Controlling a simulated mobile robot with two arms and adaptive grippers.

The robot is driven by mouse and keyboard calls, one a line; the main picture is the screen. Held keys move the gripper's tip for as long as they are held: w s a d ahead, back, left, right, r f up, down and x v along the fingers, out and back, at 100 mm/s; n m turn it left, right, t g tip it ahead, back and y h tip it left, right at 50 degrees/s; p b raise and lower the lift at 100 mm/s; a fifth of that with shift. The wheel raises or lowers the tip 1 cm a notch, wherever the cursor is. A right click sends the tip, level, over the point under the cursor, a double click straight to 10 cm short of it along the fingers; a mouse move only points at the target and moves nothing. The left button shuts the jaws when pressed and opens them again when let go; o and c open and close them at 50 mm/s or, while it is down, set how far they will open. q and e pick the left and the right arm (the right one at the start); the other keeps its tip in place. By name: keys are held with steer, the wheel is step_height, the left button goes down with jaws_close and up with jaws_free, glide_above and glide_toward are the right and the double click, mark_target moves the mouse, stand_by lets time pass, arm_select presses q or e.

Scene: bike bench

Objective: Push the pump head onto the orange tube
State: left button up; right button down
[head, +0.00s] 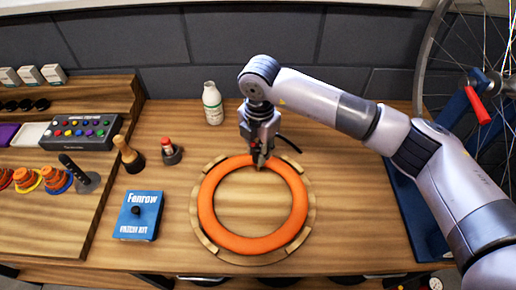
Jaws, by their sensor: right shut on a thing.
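The orange tube (208,214) lies as a ring inside a wooden cradle (309,222) on the bench. My right gripper (259,160) points down at the tube's far edge. It is shut on a small dark thing, most likely the pump head, which is mostly hidden by the fingers. I cannot tell whether it touches the tube. A black hose (289,143) runs off to the right behind the gripper. My left gripper is not in view.
A white bottle (212,104) stands behind the ring. A blue box (138,216), a wooden-handled tool (129,155) and a red-capped item (168,150) stand to the left. A bike wheel (430,60) and blue stand (413,205) are at right.

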steer(key=shift+f+b, duration=0.7)
steer(key=shift+f, duration=0.2)
steer(key=c, duration=1.2)
jaws_free()
